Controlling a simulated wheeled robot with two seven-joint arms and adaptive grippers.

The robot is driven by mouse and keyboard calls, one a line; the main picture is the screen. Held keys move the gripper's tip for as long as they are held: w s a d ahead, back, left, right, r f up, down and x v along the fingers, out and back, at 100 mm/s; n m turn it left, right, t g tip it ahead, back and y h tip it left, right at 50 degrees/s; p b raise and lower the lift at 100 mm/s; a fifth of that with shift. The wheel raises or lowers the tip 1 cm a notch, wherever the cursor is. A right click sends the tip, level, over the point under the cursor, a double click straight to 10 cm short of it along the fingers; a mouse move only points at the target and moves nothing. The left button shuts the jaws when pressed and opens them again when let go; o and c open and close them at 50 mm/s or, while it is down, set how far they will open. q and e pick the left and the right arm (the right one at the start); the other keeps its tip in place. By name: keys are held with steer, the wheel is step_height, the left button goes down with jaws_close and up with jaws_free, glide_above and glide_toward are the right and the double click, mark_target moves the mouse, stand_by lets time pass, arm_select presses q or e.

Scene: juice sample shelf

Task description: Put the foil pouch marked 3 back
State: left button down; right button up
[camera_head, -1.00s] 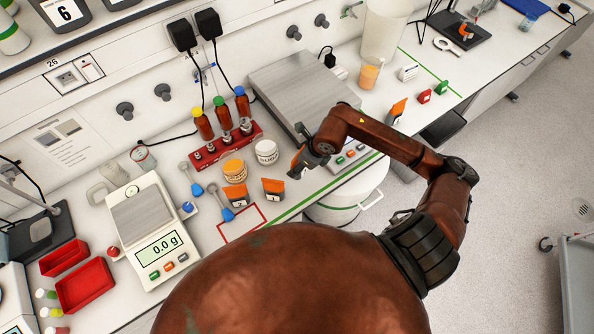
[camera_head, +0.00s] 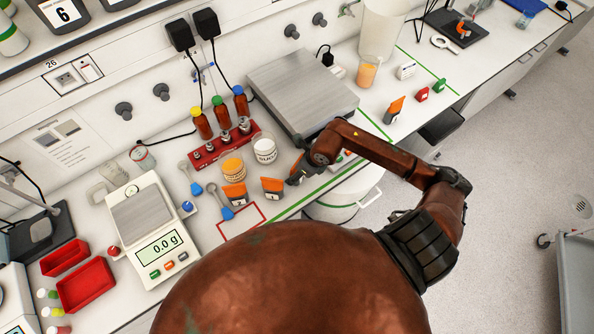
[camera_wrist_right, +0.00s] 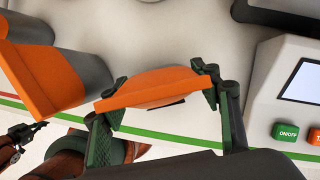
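My right gripper (camera_head: 293,178) is low over the bench, just right of the orange and dark pouch marked 1 (camera_head: 272,188). In the right wrist view its fingers (camera_wrist_right: 163,98) are shut on the two ends of an orange-topped pouch (camera_wrist_right: 150,90). The number on this pouch is hidden. Pouch 1 also shows close on the left in the wrist view (camera_wrist_right: 40,75). The pouch marked 2 (camera_head: 235,194) stands left of pouch 1. My left gripper is not in the head view; a small dark jointed part (camera_wrist_right: 20,138) in the wrist view looks like it, its state unclear.
A red outlined rectangle (camera_head: 258,211) and a green line mark the bench near its front edge. Two jars (camera_head: 265,150) stand behind the pouches. A large scale (camera_head: 300,90) is behind my right arm. Another orange pouch (camera_head: 395,110) stands farther right.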

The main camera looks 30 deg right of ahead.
steer(key=shift+o, duration=1.4)
steer(key=shift+r, duration=0.2)
steer(key=b+v, duration=0.1)
steer(key=v, duration=1)
steer(key=shift+r, duration=0.35)
